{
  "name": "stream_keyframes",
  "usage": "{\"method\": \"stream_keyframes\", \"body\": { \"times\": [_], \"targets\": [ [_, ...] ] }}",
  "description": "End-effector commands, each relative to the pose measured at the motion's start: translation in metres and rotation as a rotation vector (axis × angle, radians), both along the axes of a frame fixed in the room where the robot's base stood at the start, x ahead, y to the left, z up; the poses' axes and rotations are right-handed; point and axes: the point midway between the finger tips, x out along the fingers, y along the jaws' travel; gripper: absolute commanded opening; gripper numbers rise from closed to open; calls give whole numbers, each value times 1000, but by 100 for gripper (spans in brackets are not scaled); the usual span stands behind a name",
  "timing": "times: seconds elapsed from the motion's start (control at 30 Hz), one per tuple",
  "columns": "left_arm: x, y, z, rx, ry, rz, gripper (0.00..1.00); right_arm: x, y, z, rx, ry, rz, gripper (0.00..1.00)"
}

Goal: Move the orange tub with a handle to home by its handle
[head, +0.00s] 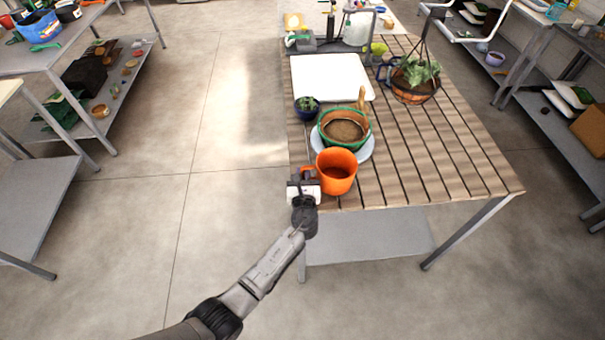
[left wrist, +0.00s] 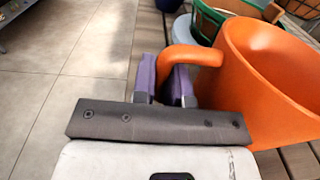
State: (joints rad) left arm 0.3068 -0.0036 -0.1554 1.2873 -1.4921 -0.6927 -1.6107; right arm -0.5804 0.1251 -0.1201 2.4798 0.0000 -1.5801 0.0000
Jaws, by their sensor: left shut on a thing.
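The orange tub (head: 337,172) stands at the near left corner of the slatted wooden table (head: 440,150). It looks upright, with its handle on the left side. In the left wrist view the tub (left wrist: 265,80) fills the right side, and its handle (left wrist: 190,55) passes between the purple finger pads. My left gripper (head: 308,176) is shut on the handle at the table's left edge. In the left wrist view the gripper (left wrist: 163,82) has one finger on each side of the handle. I cannot tell if the tub's base touches the table. No marked home shows clearly.
A green-rimmed pot of soil (head: 345,127) on a pale saucer (head: 362,152) stands just behind the tub. The slats to the right are clear.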

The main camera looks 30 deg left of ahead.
Motion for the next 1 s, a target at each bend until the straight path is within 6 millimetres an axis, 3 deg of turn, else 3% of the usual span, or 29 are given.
{"method": "stream_keyframes", "body": {
  "times": [1.0],
  "targets": [
    [0, 0, -10, 0, -1, -1, 0, 0, 1, -9, 4, 0, -2, 46]
  ]
}}
